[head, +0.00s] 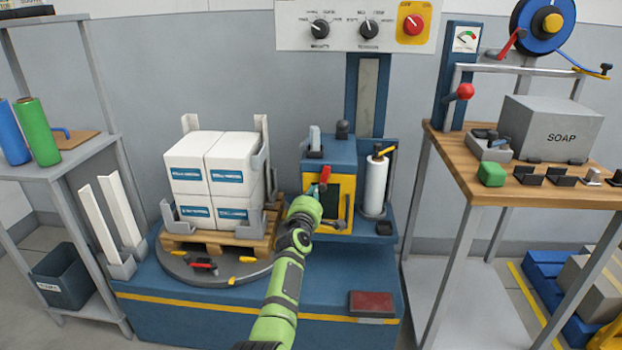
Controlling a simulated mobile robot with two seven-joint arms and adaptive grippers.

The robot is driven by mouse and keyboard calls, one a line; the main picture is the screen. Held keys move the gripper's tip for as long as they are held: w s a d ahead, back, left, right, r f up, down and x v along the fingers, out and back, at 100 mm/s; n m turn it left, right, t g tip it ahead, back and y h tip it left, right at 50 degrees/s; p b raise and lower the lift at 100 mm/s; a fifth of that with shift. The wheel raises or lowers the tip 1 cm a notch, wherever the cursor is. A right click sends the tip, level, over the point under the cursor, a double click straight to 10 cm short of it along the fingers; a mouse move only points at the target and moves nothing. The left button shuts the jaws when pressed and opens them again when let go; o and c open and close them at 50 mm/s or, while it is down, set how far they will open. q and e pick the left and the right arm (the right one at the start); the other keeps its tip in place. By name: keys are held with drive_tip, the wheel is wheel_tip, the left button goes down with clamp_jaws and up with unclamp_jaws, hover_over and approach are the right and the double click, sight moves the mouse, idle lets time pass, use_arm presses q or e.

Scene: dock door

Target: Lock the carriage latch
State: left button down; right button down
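The film carriage (342,150) is a blue block with a yellow-framed front, on the blue wrapping machine in the middle of the head view. A small red handle (325,174), which looks like the carriage latch, stands tilted at the left part of the yellow frame. My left gripper (318,188) is at the end of the green arm, right at or just below the red handle. Its fingers are small and partly hidden by the wrist, so I cannot tell whether they touch or hold the handle. My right gripper is not in view.
White boxes (212,165) stand on a pallet (215,240) on the round turntable (190,272), left of my arm. A white film roll (376,185) stands right of the carriage. A control panel (358,25) hangs above. A wooden bench (520,185) is at right.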

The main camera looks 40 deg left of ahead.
use_arm(q)
drive_tip(key=shift+s+a+r, duration=0.15)
drive_tip(key=shift+a, duration=0.05)
drive_tip(key=v, duration=1.2)
drive_tip(key=shift+d, duration=0.2)
